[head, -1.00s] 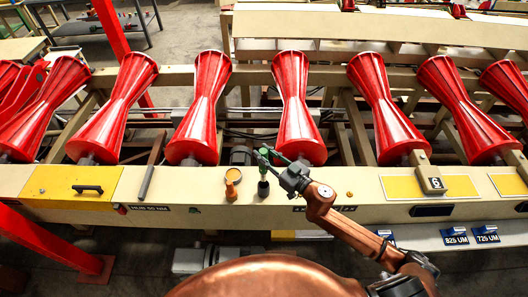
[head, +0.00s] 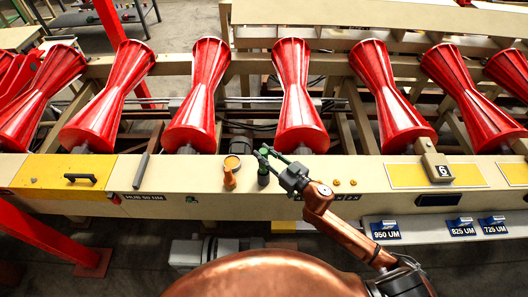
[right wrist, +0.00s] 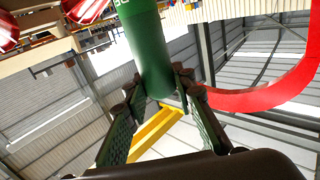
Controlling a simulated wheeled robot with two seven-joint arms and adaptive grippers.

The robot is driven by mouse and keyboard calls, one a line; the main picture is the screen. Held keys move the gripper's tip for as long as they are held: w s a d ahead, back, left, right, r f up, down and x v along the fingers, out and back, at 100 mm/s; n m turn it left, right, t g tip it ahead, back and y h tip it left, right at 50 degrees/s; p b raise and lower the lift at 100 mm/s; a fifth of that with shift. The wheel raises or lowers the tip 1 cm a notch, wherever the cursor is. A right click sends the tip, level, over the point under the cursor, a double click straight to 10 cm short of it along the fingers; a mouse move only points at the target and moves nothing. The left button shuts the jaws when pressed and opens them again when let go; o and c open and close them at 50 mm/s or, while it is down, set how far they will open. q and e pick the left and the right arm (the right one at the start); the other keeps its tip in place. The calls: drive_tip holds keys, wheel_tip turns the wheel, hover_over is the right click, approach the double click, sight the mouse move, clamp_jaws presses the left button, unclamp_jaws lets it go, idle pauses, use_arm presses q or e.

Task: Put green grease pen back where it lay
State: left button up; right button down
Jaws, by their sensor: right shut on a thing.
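My right gripper (head: 265,160) is shut on the green grease pen (head: 263,174), above or at the cream beam (head: 380,205) in the head view. The pen looks roughly upright, just right of an orange pen-like thing (head: 229,179). In the right wrist view, the green pen (right wrist: 149,55) is a thick green cylinder between the two fingers (right wrist: 160,100), with pale marks near the top edge. I cannot tell whether its lower end touches the beam. My left gripper is not in view.
Red rollers (head: 300,110) line the back of the beam. A dark rod (head: 141,171) lies by the yellow panel (head: 60,180) at left. Two orange buttons (head: 344,182) and a block marked 6 (head: 437,168) are to the right. Blue signs (head: 463,228) are below.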

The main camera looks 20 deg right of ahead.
drive_tip(key=shift+f, duration=0.3)
drive_tip(key=c, duration=1.5)
unclamp_jaws()
drive_tip(key=shift+c, duration=0.2)
drive_tip(key=shift+s+d, duration=0.1)
drive_tip(key=shift+s, duration=0.05)
drive_tip(key=v, duration=1.1)
drive_tip(key=shift+s, duration=0.35)
drive_tip(key=shift+d, duration=0.15)
